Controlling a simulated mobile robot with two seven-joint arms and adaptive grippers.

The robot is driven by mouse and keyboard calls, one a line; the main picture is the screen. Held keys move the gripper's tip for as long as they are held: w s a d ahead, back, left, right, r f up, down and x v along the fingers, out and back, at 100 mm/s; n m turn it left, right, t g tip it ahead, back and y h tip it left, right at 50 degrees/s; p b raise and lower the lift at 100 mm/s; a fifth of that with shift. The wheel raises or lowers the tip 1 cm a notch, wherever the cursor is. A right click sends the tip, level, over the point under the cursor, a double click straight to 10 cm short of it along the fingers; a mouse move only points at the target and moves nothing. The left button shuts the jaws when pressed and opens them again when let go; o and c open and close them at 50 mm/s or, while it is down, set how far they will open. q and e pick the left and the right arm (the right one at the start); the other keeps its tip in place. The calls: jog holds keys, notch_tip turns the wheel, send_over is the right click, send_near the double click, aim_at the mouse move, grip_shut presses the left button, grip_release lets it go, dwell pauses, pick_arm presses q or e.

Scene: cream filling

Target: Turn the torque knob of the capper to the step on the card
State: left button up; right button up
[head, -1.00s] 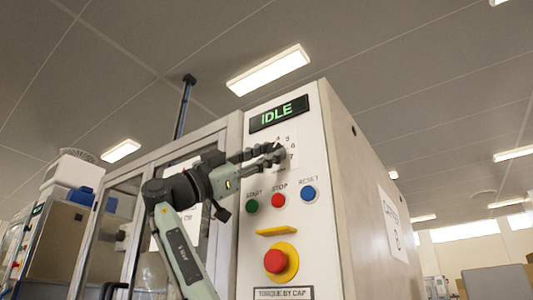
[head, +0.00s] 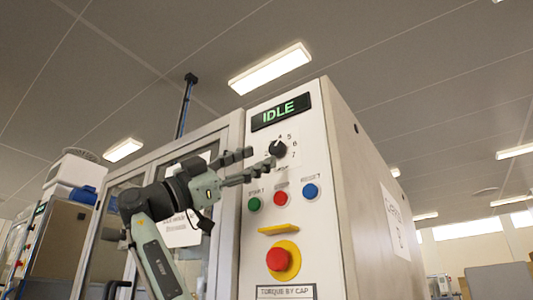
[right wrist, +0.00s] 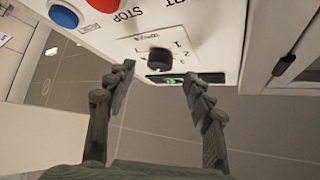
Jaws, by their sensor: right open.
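The black torque knob (head: 278,149) is on the front panel of the capper (head: 330,200), under a display reading IDLE (head: 280,112). Numbers 4 to 7 show around its upper right; its exact setting is too small to read surely. My right gripper (head: 260,160) is open and empty, just left of the knob and apart from it. In the right wrist view, the knob (right wrist: 160,58) shows beyond and between the open fingertips (right wrist: 159,76). A TORQUE BY CAP label (head: 285,292) is at the bottom edge; any card below it is out of view. My left gripper is not in view.
Below the knob are green (head: 254,204), red (head: 281,199) and blue (head: 311,191) buttons. A yellow ledge (head: 278,230) and a red emergency button (head: 279,260) stick out lower down. A glazed frame (head: 225,150) stands left of the panel.

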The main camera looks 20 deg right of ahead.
jog(key=v, duration=0.7)
jog(key=shift+a+f, duration=0.2)
jog(key=shift+a, duration=0.1)
jog(key=shift+s, duration=0.1)
